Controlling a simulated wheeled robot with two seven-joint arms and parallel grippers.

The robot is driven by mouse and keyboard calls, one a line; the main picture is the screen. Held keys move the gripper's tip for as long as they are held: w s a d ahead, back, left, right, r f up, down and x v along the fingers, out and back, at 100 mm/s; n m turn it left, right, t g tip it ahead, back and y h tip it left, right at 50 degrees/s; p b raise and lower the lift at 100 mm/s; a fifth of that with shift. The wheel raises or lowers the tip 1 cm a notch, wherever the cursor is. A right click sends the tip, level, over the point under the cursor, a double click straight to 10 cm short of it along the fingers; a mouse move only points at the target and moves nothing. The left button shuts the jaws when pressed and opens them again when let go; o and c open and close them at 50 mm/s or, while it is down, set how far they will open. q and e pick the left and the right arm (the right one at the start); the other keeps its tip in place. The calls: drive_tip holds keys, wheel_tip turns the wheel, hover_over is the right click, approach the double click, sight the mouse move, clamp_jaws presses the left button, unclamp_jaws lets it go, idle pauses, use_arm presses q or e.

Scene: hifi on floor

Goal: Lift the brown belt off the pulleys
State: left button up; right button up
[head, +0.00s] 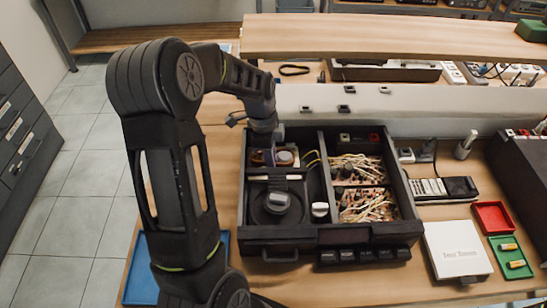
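The open black hifi case (279,235) stands on the wooden bench, with its inner compartments showing. Small round brownish parts, which look like the pulleys (285,157), sit in its back-left compartment. The brown belt is too small to make out apart from them. My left arm comes in from the left and reaches over the back-left corner of the case. My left gripper (270,150) points down into that compartment, right beside the pulleys. Its fingertips are small and partly hidden, so I cannot see whether they are apart or hold anything. My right gripper is not in view.
Tangled wiring (362,168) fills the right compartments. A white box (457,250), a red tray (492,217) and a green tray (511,257) with batteries lie at right. A raised shelf (390,38) runs behind.

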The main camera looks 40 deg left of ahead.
use_arm(q)
drive_tip(key=shift+c, duration=0.2)
clamp_jaws()
wheel_tip(320, 180, up, 10)
drive_tip(key=p, duration=0.6)
